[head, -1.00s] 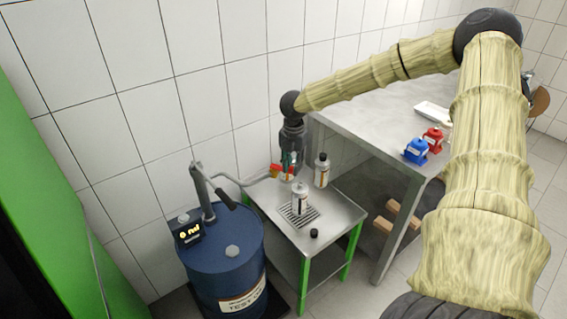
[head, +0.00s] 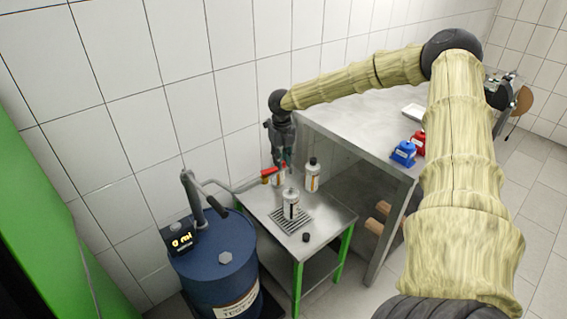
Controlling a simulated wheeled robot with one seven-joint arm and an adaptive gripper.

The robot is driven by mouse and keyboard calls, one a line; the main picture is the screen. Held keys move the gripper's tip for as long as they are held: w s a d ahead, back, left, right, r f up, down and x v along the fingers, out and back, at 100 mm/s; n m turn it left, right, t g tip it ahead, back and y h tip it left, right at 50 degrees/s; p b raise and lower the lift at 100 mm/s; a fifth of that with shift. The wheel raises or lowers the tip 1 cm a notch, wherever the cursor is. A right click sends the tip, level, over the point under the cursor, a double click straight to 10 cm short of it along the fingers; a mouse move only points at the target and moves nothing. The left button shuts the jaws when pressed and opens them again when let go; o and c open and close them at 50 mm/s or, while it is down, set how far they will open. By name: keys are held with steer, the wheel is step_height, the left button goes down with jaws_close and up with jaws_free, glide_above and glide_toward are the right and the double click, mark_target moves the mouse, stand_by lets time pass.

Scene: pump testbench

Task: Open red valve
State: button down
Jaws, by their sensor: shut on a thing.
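The red valve (head: 267,174) is small in the head view, at the back left of the small steel table, near the end of the grey pipe. Its red handle sticks out to the left of my gripper (head: 286,168), with an orange-yellow part at its outer end. My gripper points down from above and is shut on the valve's handle. The fingertips are small and dark, and the exact contact is hard to see. A white bottle behind the fingers is partly hidden.
A blue barrel (head: 213,262) with a hand pump (head: 192,190) and a display (head: 182,240) stands at left. White bottles (head: 291,204) (head: 312,175) and a black cap (head: 306,237) are on the small table (head: 335,215). The larger bench (head: 350,130) holds blue and red containers (head: 403,153) (head: 418,142).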

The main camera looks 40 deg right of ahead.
steer(key=shift+w+n, duration=0.7)
steer(key=shift+n, duration=0.4)
steer(key=shift+d, duration=0.1)
steer(key=c, duration=1.3)
jaws_free()
steer(key=shift+o, duration=0.2)
steer(key=shift+r, duration=0.1)
step_height(320, 180, up, 12)
steer(key=shift+w+f, duration=0.1)
steer(key=shift+f, duration=0.1)
